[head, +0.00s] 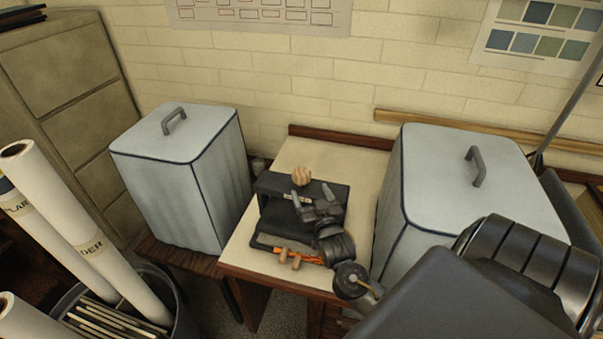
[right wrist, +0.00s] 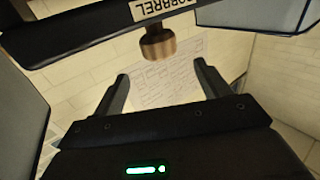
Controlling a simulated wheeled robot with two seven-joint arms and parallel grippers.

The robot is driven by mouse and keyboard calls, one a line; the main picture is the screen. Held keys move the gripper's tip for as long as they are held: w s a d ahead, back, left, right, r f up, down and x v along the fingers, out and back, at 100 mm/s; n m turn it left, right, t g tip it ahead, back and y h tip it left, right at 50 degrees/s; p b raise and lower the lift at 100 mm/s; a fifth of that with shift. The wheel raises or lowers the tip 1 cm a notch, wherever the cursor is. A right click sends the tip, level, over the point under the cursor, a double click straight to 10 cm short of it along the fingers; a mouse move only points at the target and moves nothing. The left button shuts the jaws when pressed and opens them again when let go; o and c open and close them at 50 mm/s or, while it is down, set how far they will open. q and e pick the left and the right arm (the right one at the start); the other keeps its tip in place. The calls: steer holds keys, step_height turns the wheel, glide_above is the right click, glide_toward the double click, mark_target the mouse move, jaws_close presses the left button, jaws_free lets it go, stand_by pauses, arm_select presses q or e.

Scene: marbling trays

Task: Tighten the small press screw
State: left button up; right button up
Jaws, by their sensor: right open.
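The small press (head: 335,190) is a dark frame standing on the cream-topped table. The press screw's round wooden knob (head: 301,176) sits on top of its upper bar. The knob also shows in the right wrist view (right wrist: 158,44), beside a dark bar with a pale label. My right gripper (head: 313,194) is in front of the press, its fingers spread and pointing towards the knob. In the right wrist view the open fingers (right wrist: 164,86) have nothing between them, and the knob appears beyond the tips, apart from them. My left gripper is not in view.
Pale covered boxes with handles flank the press, one on the left (head: 180,180) and one on the right (head: 440,160). Wooden-handled items with orange cord (head: 289,257) lie at the table's front. A bin of paper rolls (head: 165,318) stands at lower left.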

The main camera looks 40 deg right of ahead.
mark_target(304, 180)
steer(key=p+x, duration=0.2)
steer(key=x, duration=0.6)
steer(key=shift+w+d+r+p, duration=0.1)
steer(key=shift+w+d+p, duration=0.05)
steer(key=shift+w+p, duration=0.25)
steer(key=shift+w+d, duration=0.2)
steer(key=shift+w, duration=0.25)
steer(key=c, duration=1)
steer(key=shift+o, duration=0.2)
steer(key=shift+m+h, duration=0.3)
steer(key=shift+h, duration=0.1)
